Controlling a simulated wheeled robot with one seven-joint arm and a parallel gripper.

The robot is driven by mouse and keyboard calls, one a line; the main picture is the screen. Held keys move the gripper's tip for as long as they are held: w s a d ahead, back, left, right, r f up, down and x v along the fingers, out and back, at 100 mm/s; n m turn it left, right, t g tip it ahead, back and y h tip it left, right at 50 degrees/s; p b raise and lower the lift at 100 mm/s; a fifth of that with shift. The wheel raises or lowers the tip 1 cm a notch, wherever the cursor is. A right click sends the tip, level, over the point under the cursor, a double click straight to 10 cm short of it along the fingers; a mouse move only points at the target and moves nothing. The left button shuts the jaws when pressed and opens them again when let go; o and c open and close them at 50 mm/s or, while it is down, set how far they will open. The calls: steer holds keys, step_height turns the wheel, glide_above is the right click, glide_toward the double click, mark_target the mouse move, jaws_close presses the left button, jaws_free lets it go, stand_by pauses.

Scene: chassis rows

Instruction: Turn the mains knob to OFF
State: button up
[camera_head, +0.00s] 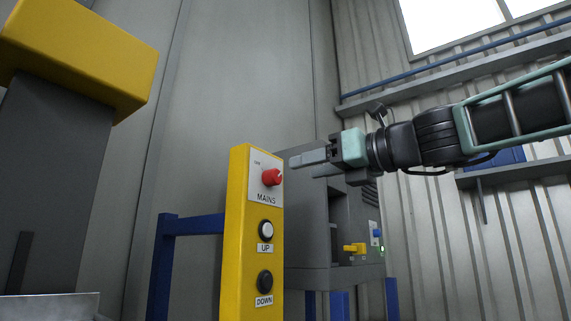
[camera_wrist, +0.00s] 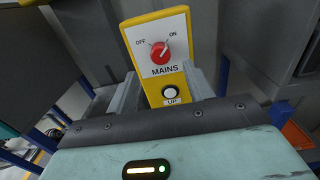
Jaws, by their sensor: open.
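The red mains knob (camera_head: 271,177) sits on a white plate marked MAINS, at the top of a yellow control post (camera_head: 237,250). In the wrist view the knob (camera_wrist: 160,53) lies between the OFF label at upper left and the ON label at upper right. Its pale pointer mark leans up and right, toward ON. My gripper (camera_head: 306,168) is open, just right of the knob in the head view, with its fingers pointing at the post. In the wrist view the fingers (camera_wrist: 161,74) are spread below and either side of the knob, apart from it, with nothing between them.
Below the knob are a white UP button (camera_head: 265,231) and a black DOWN button (camera_head: 265,281). A blue frame (camera_head: 165,262) stands left of the post. A grey machine (camera_head: 308,235) with a yellow handle (camera_head: 355,248) is behind. A large yellow-topped block (camera_head: 85,50) fills the upper left.

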mark_target(278, 175)
steer(key=p+x, duration=0.1)
steer(key=x, duration=0.5)
steer(key=shift+w+a+p, duration=0.2)
steer(key=shift+p, duration=0.2)
steer(key=c, duration=1)
